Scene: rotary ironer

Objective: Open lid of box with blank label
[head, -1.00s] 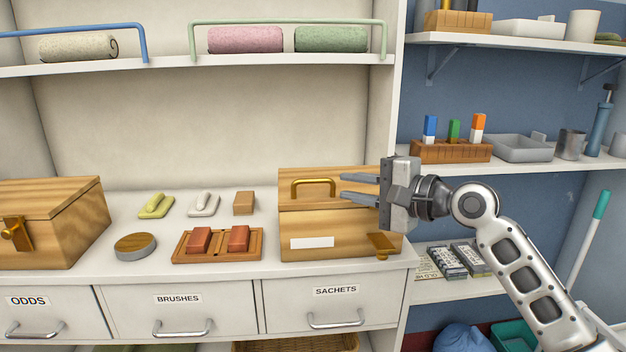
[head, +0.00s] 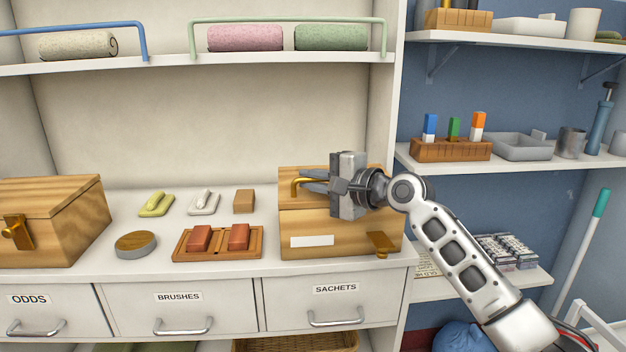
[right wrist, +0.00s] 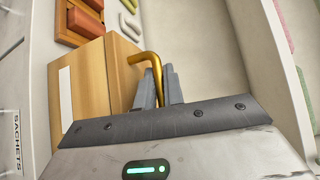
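The wooden box with the blank white label (head: 312,241) stands at the right end of the counter; its lid (head: 290,212) is down. A brass handle (head: 297,184) rises from the lid and shows in the right wrist view (right wrist: 146,57). A brass clasp (head: 381,241) sits at the box's front right. My right gripper (head: 312,181) reaches in from the right; its two fingers lie close on either side of the handle and look shut on it. The fingers hide part of the handle, and the gripper body covers the lid's right part. My left gripper is not in view.
Another wooden box (head: 62,235) with a brass clasp stands at the left. Between them are a tray with red blocks (head: 217,244), a round tin (head: 135,245), brushes and a tan block (head: 244,202). A shelf (head: 230,62) with towels is above.

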